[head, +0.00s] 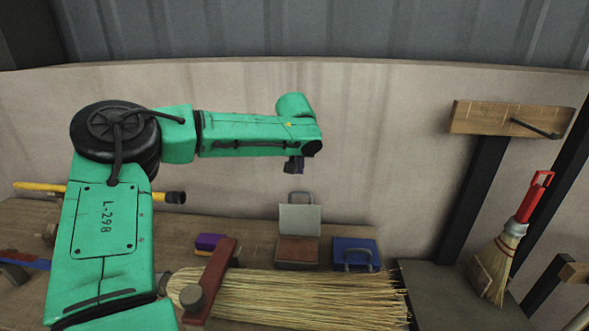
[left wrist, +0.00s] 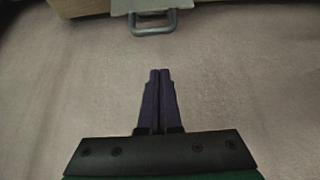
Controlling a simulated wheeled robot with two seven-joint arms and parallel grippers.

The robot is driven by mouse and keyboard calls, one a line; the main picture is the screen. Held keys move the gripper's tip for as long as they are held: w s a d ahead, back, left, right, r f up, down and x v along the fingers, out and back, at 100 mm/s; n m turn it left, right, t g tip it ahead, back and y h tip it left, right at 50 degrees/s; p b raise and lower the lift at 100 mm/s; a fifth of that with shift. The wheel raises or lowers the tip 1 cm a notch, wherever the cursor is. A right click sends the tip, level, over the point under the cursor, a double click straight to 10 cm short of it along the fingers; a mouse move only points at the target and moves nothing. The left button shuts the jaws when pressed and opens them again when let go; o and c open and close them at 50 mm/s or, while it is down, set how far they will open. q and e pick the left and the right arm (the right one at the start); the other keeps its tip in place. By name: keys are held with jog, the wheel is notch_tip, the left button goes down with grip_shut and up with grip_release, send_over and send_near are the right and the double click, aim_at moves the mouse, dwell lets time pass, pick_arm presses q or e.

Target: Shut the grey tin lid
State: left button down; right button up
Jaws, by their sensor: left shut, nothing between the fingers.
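The grey tin (head: 296,265) stands on the bench with its lid (head: 300,219) raised upright at the back, so its brown inside shows. A handle (head: 301,197) sticks up from the lid's top edge. My left gripper (head: 293,167) is above the tin and lid in the head view, apart from them. In the left wrist view my left gripper (left wrist: 160,75) is shut and empty. The lid's grey handle (left wrist: 152,30) shows beyond its fingertips, at the top of that view. My right gripper is not in view.
A blue tin (head: 340,245) with a handle stands right of the grey tin. A purple and yellow block (head: 209,242) lies to the left. A broom head with long straw (head: 300,296) lies in front. A small red-handled brush (head: 497,262) hangs at the right. A pale wall (head: 380,150) rises behind.

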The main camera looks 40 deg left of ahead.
aim_at(300, 212)
pick_arm(q)
jog(key=p+x, duration=0.1)
jog(key=x, duration=0.7)
jog(key=shift+a+f, duration=0.25)
jog(key=s+d, duration=0.1)
jog(key=s+d+r+p, duration=0.1)
jog(key=s, duration=0.1)
jog(key=shift+s+d, duration=0.15)
jog(key=shift+d, duration=0.2)
jog(key=shift+f, duration=0.1)
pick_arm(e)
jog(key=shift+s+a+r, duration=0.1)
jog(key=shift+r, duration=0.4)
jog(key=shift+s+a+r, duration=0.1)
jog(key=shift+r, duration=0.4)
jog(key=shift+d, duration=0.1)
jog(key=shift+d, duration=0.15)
